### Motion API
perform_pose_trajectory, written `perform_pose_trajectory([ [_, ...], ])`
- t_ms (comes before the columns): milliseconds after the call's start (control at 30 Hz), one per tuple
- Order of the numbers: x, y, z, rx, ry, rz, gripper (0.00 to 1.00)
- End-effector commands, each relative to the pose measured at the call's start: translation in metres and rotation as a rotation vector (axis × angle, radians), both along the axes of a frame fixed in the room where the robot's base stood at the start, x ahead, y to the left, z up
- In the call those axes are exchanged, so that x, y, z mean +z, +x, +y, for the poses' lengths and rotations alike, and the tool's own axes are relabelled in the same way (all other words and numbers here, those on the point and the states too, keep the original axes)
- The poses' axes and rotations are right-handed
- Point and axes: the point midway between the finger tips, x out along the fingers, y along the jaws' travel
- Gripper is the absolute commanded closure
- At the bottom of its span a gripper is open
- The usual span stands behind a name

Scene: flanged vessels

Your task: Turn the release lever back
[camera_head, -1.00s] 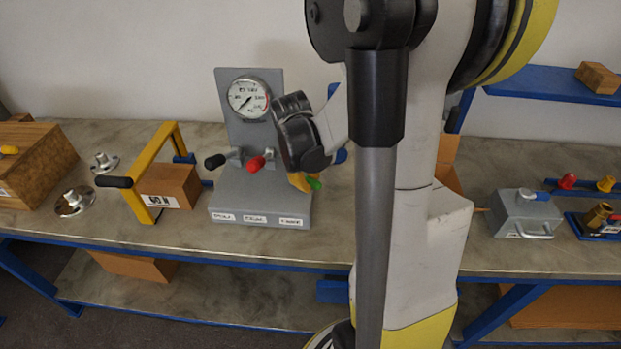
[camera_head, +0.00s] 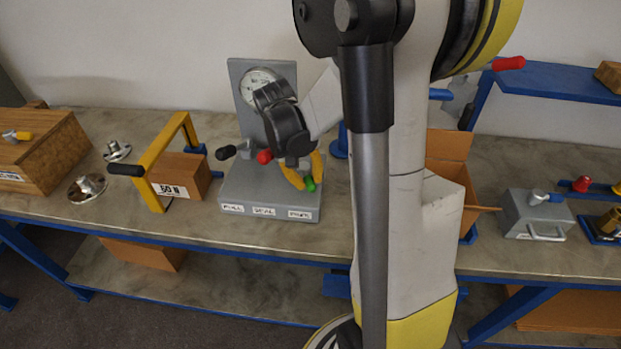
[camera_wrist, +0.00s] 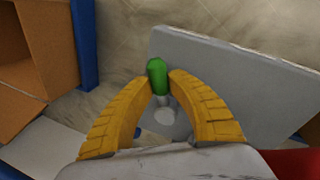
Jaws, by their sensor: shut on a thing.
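A green-capped lever (camera_head: 310,186) stands at the right of a grey panel unit (camera_head: 270,198); in the wrist view, its green cap (camera_wrist: 157,68) sits between the fingertips. I cannot tell whether this is the release lever. My gripper (camera_head: 307,181) has yellow fingers, and they are shut on the green lever from both sides. In the wrist view, my gripper (camera_wrist: 159,82) shows the grey stem and round pivot below the cap. A red-capped lever (camera_head: 264,157) and a black-capped lever (camera_head: 228,152) stand to the left. Labels on the unit's front are too small to read surely.
A pressure gauge (camera_head: 255,84) on the unit's back plate is partly hidden by my wrist. A yellow frame handle (camera_head: 160,160) and a box (camera_head: 180,180) stand left. An open cardboard box (camera_head: 450,150) is behind my arm.

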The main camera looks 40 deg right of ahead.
Motion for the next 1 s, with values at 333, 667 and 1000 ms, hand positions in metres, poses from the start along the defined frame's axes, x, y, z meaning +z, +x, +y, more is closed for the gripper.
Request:
perform_pose_trajectory([
  [333,-0.0007,0.0002,0.0019,-0.026,0.002,0.0,1.0],
  [667,-0.0005,0.0004,0.0016,-0.025,0.002,0.001,0.56],
  [1000,0.0044,0.0011,0.0025,-0.025,0.001,0.0,0.56],
])
